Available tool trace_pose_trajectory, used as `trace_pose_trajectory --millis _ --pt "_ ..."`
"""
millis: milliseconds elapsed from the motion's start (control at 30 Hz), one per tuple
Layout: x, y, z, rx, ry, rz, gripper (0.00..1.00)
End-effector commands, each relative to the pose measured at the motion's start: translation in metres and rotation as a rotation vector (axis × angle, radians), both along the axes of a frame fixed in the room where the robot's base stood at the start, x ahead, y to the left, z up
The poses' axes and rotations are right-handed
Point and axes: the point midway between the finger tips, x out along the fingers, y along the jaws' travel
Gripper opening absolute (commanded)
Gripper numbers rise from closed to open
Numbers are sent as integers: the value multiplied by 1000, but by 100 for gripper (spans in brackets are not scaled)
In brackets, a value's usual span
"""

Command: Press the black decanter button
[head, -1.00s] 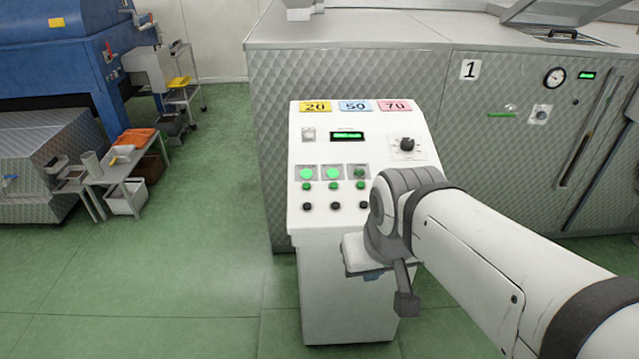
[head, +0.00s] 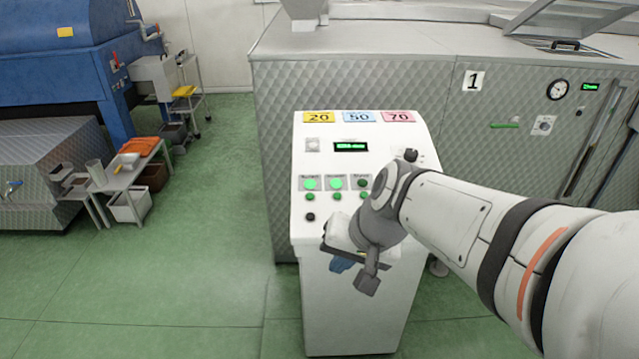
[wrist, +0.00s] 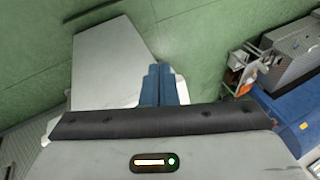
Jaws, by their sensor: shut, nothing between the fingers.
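The white control console (head: 345,310) stands in the middle of the head view. Its sloped panel has columns of lamps and buttons under labels too small to read. One black button (head: 310,217) shows at the lower left of the panel. The rest of that bottom row is hidden behind my wrist, and I cannot tell which button is the decanter one. My gripper (head: 340,265) has blue fingers, shut and empty, by the front of the console below the panel. In the wrist view the fingers (wrist: 158,75) are together, pointing past a pale grey surface.
A black rotary knob (head: 410,155) sits at the panel's upper right, close to my arm. A quilted metal machine marked 1 (head: 473,81) stands behind the console. A small table (head: 125,172) with bins and a blue machine (head: 60,55) are at left. Green floor between is clear.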

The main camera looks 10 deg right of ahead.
Motion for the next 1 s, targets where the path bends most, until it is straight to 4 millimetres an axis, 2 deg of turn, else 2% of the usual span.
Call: trace_pose_trajectory --millis 100,267,467,600,800,1000 --pt "31 11 1 162 11 -132 0" --pt "75 16 4 367 13 -324 0" --pt "134 3 4 603 10 -597 0" --pt "172 -17 -1 746 4 -792 0" --pt "208 -47 -10 883 -5 -1005 0" --pt "221 -61 -14 938 -12 -1095 0"
